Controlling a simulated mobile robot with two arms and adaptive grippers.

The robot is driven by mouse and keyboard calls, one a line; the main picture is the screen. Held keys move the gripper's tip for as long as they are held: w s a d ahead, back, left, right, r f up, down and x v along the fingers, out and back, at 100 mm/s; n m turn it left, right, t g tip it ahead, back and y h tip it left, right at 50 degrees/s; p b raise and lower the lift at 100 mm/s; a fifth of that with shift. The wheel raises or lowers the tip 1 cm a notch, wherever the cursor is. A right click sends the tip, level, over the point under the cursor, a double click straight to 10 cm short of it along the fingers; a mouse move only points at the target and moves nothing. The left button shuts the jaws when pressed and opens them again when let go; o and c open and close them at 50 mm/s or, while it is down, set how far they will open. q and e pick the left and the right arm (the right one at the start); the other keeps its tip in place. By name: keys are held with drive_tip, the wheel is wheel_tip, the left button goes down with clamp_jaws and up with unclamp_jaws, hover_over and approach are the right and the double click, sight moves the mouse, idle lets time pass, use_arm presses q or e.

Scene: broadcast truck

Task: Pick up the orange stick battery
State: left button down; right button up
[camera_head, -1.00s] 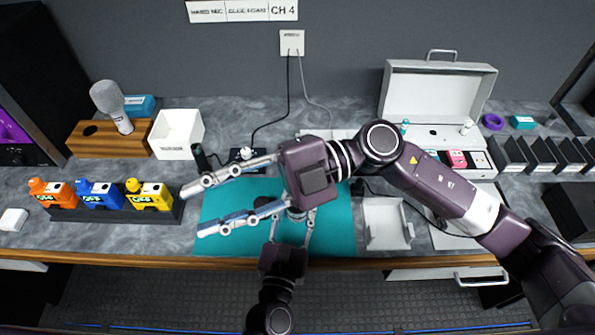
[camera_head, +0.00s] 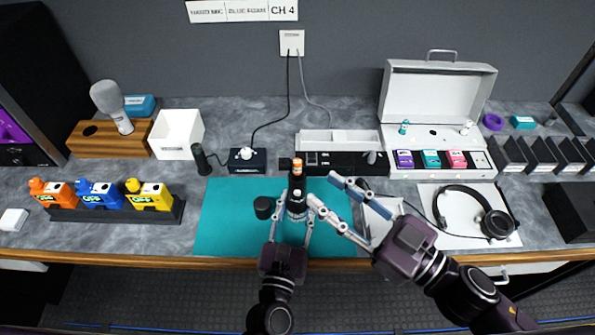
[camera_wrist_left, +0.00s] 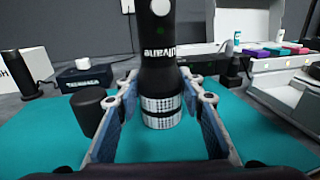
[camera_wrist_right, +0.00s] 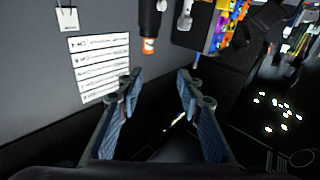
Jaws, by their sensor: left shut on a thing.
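An orange-banded stick (camera_head: 297,165), which looks like the orange stick battery, rises from the top of a black handheld body (camera_head: 297,190). The body stands about upright over the teal mat, its checkered metal end (camera_wrist_left: 161,110) down. My left gripper (camera_head: 296,207) is shut on this body near its lower end. The orange piece (camera_wrist_right: 148,45) also shows near the top of the right wrist view. My right gripper (camera_head: 325,191) is open and empty, just right of the black body, apart from the battery.
A short black cylinder (camera_head: 263,207) stands on the teal mat (camera_head: 225,225), left of the held body. Orange, blue and yellow packs sit in a dark rack (camera_head: 115,213) at left. Headphones (camera_head: 490,222) lie at right. An open white case (camera_head: 440,150) stands behind. The mat's left side is clear.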

sight(301, 165)
drive_tip(key=shift+m+h, duration=0.7)
drive_tip(key=shift+h, duration=0.1)
drive_tip(key=shift+w+a+f, duration=0.3)
drive_tip(key=shift+w+a, duration=0.15)
drive_tip(key=shift+w, duration=0.3)
drive_tip(key=shift+w+a+f, duration=0.3)
drive_tip(key=shift+w+a, duration=0.15)
drive_tip(key=shift+w, duration=0.25)
drive_tip(key=shift+w+a+f, duration=0.3)
drive_tip(key=shift+w+a, duration=0.15)
drive_tip(key=shift+w, duration=0.3)
drive_tip(key=shift+w+a+r, duration=0.2)
drive_tip(key=shift+w+a, duration=0.4)
drive_tip(key=shift+w, duration=0.15)
drive_tip(key=shift+w+a+r, duration=0.2)
drive_tip(key=shift+w+a, duration=0.35)
drive_tip(key=shift+w, duration=0.2)
drive_tip(key=shift+w+a, duration=0.45)
drive_tip(key=shift+a, duration=0.05)
drive_tip(key=shift+c, duration=0.6)
clamp_jaws()
